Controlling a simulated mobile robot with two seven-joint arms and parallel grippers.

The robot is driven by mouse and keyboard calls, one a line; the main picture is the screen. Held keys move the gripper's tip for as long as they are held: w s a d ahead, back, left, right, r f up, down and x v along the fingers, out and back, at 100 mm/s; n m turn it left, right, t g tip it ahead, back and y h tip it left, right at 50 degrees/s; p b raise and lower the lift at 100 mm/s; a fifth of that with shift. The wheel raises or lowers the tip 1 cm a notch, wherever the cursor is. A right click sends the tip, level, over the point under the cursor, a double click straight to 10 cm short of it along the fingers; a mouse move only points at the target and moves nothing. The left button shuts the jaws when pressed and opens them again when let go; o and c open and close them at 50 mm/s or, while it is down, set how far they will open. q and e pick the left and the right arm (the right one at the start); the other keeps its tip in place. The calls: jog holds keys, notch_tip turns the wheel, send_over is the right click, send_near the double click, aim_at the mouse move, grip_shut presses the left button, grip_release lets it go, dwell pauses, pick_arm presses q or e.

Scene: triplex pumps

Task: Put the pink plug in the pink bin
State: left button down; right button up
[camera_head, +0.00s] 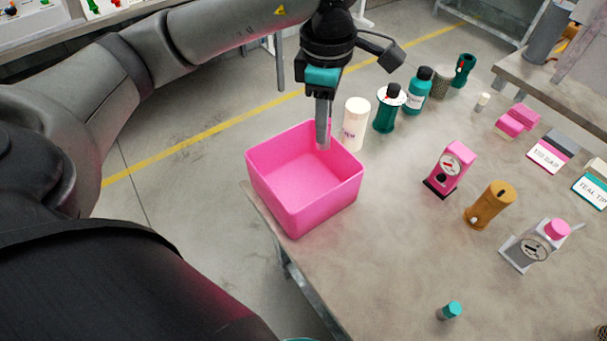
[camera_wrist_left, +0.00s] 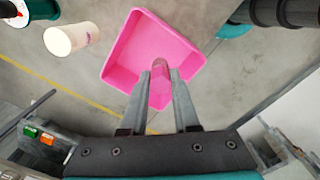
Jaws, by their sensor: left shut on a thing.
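The pink bin (camera_head: 262,190) is an open square box at the near left corner of the table, and its inside floor looks empty in the head view. My left gripper (camera_head: 323,143) points down over the bin's far right side. In the left wrist view, the left gripper (camera_wrist_left: 160,72) is shut on the pink plug (camera_wrist_left: 160,66), which shows at the fingertips in front of the bin (camera_wrist_left: 125,47). The fingers hide most of the plug in the head view, and its exact height is hard to tell. My right gripper is not in view.
A pink gauge block (camera_head: 450,167) and a brown cylinder (camera_head: 489,205) stand to the right. The table between is clear.

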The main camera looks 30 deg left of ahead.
pick_arm(q)
jog(key=a+n, duration=0.1)
jog(key=n, duration=1.8)
send_over(303, 190)
notch_tip(303, 190, down, 16)
jog(key=shift+f+b, duration=0.8)
jog(key=shift+f, duration=1.3)
jog(key=shift+f, duration=0.15)
jog(key=c, duration=0.7)
grip_release()
jog(key=shift+o, duration=0.2)
